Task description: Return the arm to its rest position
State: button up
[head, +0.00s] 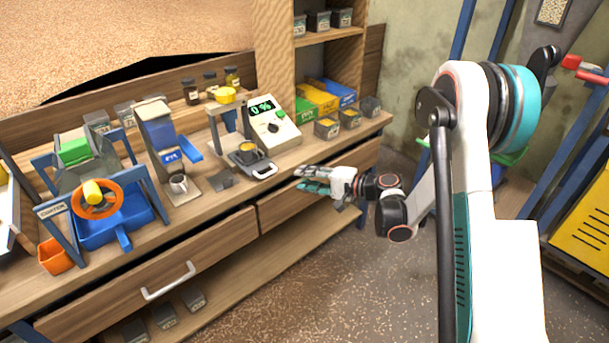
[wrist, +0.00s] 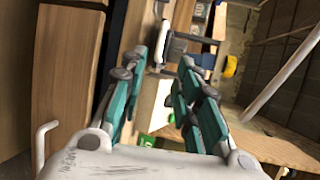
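My gripper (head: 308,180) is in front of the right-hand drawer of the wooden workbench (head: 215,205), close to the bench's front edge. In the wrist view its two teal-padded fingers (wrist: 165,85) stand apart with a gap between them. I see nothing held in the gap. My arm reaches in from the right side of the head view, and its wrist is bent toward the bench.
A white drawer handle (head: 168,281) sticks out. The speckled floor (head: 330,285) is clear.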

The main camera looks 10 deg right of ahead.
jog(key=s+d+r+n+g+h, duration=0.25)
jog(key=s+r+h, duration=0.35)
jog(key=s+r, duration=0.7)
jog(key=s+d+r+n+h, duration=0.1)
jog(key=s+d+n+h, duration=0.1)
jog(key=s, duration=0.9)
jog(key=s+d+r+n+t+h, duration=0.1)
jog(key=s+d+n+h, duration=0.2)
jog(key=s, duration=0.8)
jog(key=d+h, duration=0.2)
jog(key=d, duration=0.1)
jog(key=shift+s+d, duration=0.15)
jog(key=shift+d, duration=0.05)
